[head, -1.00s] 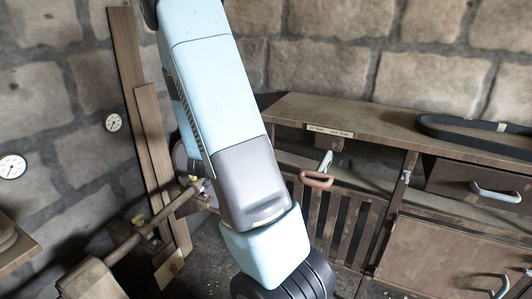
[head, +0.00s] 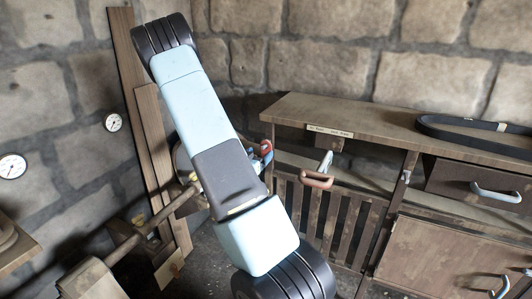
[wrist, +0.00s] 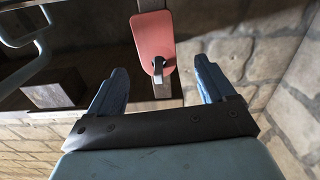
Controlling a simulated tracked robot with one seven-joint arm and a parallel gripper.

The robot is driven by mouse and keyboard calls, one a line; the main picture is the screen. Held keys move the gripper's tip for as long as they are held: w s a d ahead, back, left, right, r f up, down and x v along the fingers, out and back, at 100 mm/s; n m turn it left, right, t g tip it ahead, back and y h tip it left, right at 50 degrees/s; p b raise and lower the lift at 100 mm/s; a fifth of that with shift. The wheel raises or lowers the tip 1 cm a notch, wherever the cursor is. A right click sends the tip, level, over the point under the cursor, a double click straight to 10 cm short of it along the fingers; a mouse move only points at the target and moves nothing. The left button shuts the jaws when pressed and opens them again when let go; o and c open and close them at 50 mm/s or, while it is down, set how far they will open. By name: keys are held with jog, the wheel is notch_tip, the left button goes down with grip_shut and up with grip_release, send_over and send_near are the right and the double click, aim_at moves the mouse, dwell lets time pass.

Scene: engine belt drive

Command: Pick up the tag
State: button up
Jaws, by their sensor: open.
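The tag is a red rounded plate (wrist: 153,36). In the wrist view it hangs flat against a narrow wooden post at top centre, with a dark and silver peg or clip at its lower end. My gripper (wrist: 160,66) is open. Its two blue fingers stand apart on either side of the tag's lower end in the picture, and I see no contact. In the head view a small red piece (head: 266,147), apparently the tag, shows beside blue finger parts at the left end of the bench. My arm hides most of the gripper there.
A wooden workbench (head: 370,118) stands at the right with a black belt (head: 470,134) on top. A pinkish handle (head: 316,180) sticks out in front. Wooden planks (head: 150,130) lean at the left. Stone walls stand close behind.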

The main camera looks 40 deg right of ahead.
aim_at(268, 146)
jog(key=shift+x, duration=4.1)
jog(key=shift+s, duration=0.2)
jog(key=shift+c, duration=0.3)
jog(key=c, duration=1.1)
jog(key=shift+o, duration=0.2)
